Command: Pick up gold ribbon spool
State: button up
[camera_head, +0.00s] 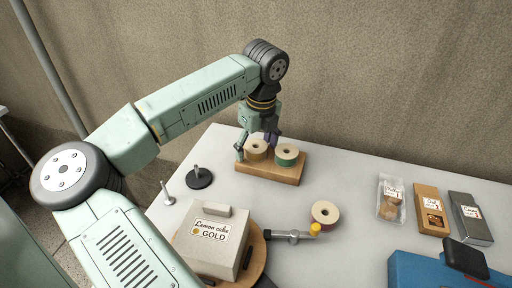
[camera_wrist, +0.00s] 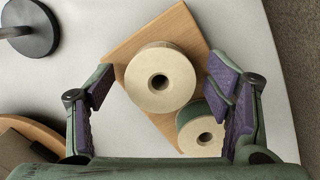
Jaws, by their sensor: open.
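A cream-topped spool with a golden-tan side (camera_head: 256,151), which looks like the gold ribbon spool, sits upright on the left part of a wooden block (camera_head: 265,174). In the wrist view the spool (camera_wrist: 160,92) shows from above with its dark centre hole. My gripper (camera_head: 256,146) is over it, fingers pointing down. In the wrist view my gripper (camera_wrist: 162,80) has its purple-padded fingers spread on either side of the spool, with gaps to both. A green-sided spool (camera_head: 286,155) stands beside it on the block and lies close to the right finger (camera_wrist: 201,130).
A red-sided spool (camera_head: 325,212) stands on the white table (camera_head: 345,180). A black round-based stand (camera_head: 199,179) is left of the block. A Lemon cake box (camera_head: 209,244) stands in front. Packaged goods (camera_head: 432,212) and a blue object (camera_head: 430,270) are at right.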

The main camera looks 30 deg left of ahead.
jog(key=shift+c, duration=0.3)
jog(key=c, duration=1.1)
jog(key=shift+r, duration=0.1)
jog(key=shift+c, duration=0.2)
